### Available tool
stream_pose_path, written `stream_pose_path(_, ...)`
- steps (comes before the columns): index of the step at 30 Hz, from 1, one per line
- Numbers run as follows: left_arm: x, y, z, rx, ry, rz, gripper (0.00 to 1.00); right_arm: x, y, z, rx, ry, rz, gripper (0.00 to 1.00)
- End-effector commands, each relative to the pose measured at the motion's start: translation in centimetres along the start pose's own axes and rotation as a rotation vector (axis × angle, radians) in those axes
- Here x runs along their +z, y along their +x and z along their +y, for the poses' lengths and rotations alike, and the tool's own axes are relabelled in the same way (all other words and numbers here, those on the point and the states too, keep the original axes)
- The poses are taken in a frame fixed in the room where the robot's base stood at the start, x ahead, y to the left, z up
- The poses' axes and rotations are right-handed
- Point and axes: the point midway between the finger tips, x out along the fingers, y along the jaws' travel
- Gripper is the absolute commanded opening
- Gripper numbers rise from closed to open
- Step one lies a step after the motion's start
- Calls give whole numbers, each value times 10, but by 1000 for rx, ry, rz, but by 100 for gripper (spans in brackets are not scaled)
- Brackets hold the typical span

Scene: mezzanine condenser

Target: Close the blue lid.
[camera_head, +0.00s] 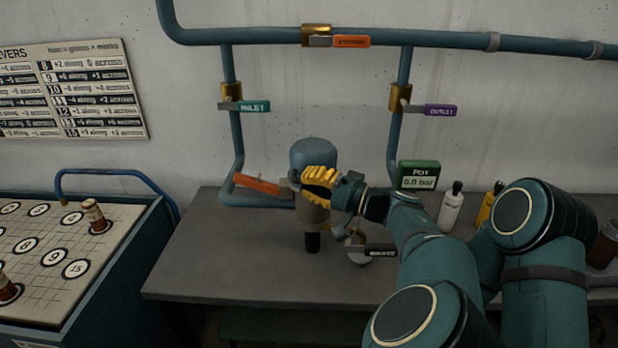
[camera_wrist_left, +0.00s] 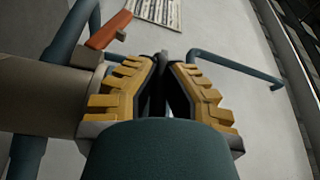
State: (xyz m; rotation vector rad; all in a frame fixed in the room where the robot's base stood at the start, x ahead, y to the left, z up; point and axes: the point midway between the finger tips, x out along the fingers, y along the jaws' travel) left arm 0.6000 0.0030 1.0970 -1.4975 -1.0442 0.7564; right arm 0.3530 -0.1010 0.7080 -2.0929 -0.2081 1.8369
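The pot (camera_head: 315,214) is a grey-brown upright cylinder on the bench. Its blue domed lid (camera_head: 313,152) sits above the body; my gripper hides much of the join, so I cannot tell whether it is fully seated. My left gripper (camera_head: 309,186), with yellow ribbed fingers, is in front of the pot just below the dome. In the left wrist view its fingers (camera_wrist_left: 164,62) lean close together at the tips. Whether they are shut or grip anything is unclear. The pot's side shows at left there (camera_wrist_left: 38,102). My right gripper is not in view.
An orange-handled lever (camera_head: 256,185) is left of the pot. Blue pipes with inlet (camera_head: 248,106) and outlet (camera_head: 440,110) valves run behind. A board (camera_head: 75,245) is left. The bench (camera_head: 215,260) is clear at front left.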

Motion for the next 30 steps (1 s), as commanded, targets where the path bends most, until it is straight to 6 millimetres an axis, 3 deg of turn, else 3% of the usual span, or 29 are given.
stream_pose_path(16, 3, 0, 12, 8, 11, -5, 0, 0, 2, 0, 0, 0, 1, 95)
stream_pose_path(17, 3, 0, 12, 8, 11, -5, 19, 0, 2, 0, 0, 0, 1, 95)
stream_pose_path(18, 3, 0, 12, 8, 11, -6, 27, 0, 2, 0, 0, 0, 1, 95)
stream_pose_path(30, 1, 0, 8, 4, 4, -3, 27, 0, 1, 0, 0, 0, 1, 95)
